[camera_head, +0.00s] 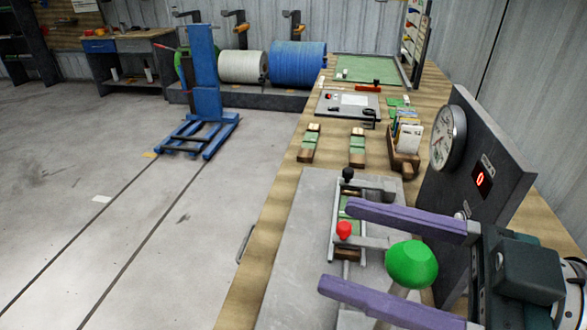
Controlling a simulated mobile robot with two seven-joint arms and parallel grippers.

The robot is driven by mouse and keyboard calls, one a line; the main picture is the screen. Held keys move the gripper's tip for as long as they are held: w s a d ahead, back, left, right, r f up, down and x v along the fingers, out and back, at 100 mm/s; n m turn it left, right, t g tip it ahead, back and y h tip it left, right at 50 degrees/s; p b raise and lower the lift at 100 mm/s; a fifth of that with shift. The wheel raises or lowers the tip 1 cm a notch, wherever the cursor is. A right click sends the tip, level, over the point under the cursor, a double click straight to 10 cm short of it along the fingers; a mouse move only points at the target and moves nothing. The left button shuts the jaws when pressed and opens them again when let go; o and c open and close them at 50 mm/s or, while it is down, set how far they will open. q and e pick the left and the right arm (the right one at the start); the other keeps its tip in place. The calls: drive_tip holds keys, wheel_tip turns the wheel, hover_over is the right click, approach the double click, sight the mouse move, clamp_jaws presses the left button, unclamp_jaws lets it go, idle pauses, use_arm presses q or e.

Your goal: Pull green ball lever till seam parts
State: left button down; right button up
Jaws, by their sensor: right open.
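The green ball (411,264) tops a short pale lever at the front right of the bench. My right gripper (336,246) comes in from the right with two long purple fingers spread wide. In the picture the ball lies between the fingers, nearer their base than their tips, with a gap on both sides; whether it is level with them I cannot tell. A metal clamp frame (334,222) with a red knob (343,229) and a black knob (347,174) stands just beyond the fingertips. The fingers hide part of it, and the seam cannot be made out. My left gripper is out of view.
A dark panel with a gauge (448,137) and a red "0" display (482,178) stands close behind the gripper at right. A wooden card holder (404,160) and two small wood-and-green blocks lie farther along the bench (262,262). The floor at left is open.

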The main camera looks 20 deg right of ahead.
drive_tip(key=shift+c, duration=0.3)
clamp_jaws()
idle(1.0)
